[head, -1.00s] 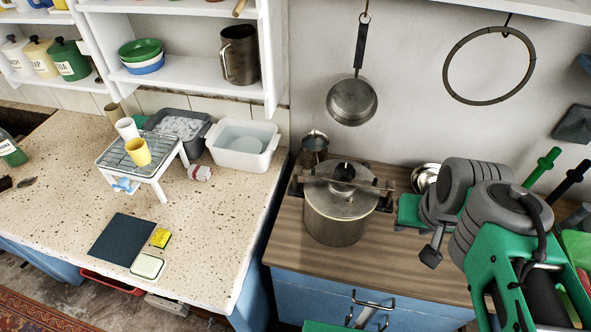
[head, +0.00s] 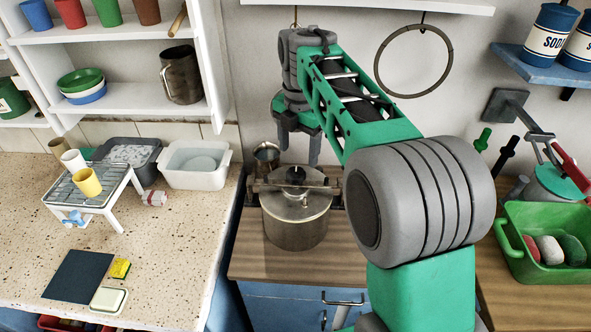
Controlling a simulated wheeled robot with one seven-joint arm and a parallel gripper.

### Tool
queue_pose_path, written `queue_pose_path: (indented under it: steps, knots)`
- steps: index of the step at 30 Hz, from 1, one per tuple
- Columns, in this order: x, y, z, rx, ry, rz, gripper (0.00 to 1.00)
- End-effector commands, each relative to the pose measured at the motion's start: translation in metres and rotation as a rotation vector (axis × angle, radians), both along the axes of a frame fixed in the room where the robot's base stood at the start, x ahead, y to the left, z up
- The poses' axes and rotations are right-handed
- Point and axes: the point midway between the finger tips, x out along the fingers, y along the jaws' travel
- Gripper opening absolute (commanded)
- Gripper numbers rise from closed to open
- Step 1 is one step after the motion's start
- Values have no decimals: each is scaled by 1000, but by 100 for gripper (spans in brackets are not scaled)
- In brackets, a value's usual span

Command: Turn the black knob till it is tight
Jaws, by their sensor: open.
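The black knob (head: 295,174) sits at the top middle of a steel pot (head: 296,226), above a bar (head: 263,186) that crosses its lid. The pot stands upright on the wooden counter. My gripper (head: 298,156) points down just above the knob, its two dark grey fingers open and apart, one to each side of the knob in the picture. I cannot tell whether either finger touches anything. Nothing shows between the fingers. My arm reaches in from the lower right and covers part of the counter right of the pot.
A small metal jug (head: 266,157) stands close behind the pot at left. A white basin (head: 195,166) and a wire rack (head: 92,192) are on the speckled counter at left. A green tub (head: 545,232) with several stones is at right. A ring (head: 413,60) hangs on the wall.

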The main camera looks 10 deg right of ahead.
Motion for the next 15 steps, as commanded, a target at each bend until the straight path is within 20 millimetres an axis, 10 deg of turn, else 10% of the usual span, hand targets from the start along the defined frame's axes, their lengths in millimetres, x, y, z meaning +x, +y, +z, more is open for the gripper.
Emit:
queue_pose_path:
  steps: [6, 15]
  knots:
    - [23, -1, -10, -6, 45, 344, 69]
    - [22, -1, -57, -6, 47, 359, 69]
